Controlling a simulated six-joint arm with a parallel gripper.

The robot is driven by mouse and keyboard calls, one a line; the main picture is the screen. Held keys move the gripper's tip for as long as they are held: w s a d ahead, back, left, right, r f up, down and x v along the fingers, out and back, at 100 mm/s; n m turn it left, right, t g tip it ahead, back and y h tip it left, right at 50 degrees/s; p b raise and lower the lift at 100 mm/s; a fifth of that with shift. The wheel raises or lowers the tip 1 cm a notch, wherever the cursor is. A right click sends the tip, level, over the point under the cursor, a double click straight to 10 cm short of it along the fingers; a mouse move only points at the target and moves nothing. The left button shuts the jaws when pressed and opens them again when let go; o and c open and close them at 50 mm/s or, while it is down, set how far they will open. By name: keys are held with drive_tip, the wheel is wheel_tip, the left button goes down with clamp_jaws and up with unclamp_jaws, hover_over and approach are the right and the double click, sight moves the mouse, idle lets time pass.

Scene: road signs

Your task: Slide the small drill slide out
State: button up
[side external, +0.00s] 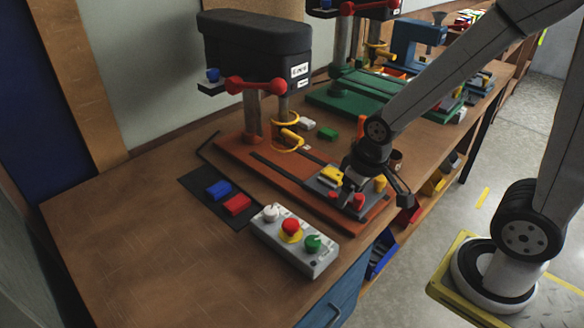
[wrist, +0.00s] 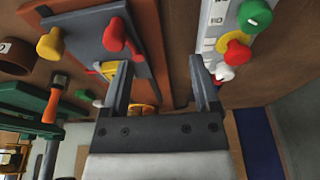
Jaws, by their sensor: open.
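The small drill slide is the dark grey plate (side external: 322,185) on the orange-red drill base (side external: 238,152). It carries red knobs (side external: 359,201), a yellow knob (side external: 380,183) and a yellow piece (side external: 331,173). In the wrist view the grey plate (wrist: 88,32) lies at upper left with a red knob (wrist: 115,33) and a yellow knob (wrist: 50,44). My gripper (wrist: 160,72) is open, with no object held between its fingers. The left finger in that view overlaps the plate's edge near the red knob; contact cannot be told. In the side view my wrist partly hides the slide.
A grey control box (side external: 296,243) with white, red and green buttons stands close beside the base. The black drill head (side external: 255,50) rises behind. A green machine (side external: 345,100) stands farther back. Red and blue blocks lie on a dark mat (side external: 200,181). The bench's left is clear.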

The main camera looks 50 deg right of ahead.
drive_tip(key=shift+w+a+r+n+g+y, duration=0.15)
drive_tip(key=shift+a+r+n+g, duration=0.25)
drive_tip(key=shift+a, duration=1.35)
drive_tip(key=shift+w+a+r+n+g+y, duration=0.1)
drive_tip(key=shift+w+a+r+n+g, duration=0.25)
drive_tip(key=shift+a, duration=1.35)
drive_tip(key=shift+w+a+r+n+g+y, duration=0.15)
drive_tip(key=shift+a+r+g, duration=0.3)
drive_tip(key=shift+a, duration=1.3)
drive_tip(key=shift+d+f, duration=0.15)
drive_tip(key=w+d+n, duration=0.2)
drive_tip(key=d+n, duration=0.1)
drive_tip(key=d, duration=0.8)
drive_tip(key=n, duration=0.4)
hover_over(381, 178)
drive_tip(key=shift+r+h, duration=0.4)
drive_tip(key=shift+f, duration=0.15)
drive_tip(key=shift+f, duration=3.75)
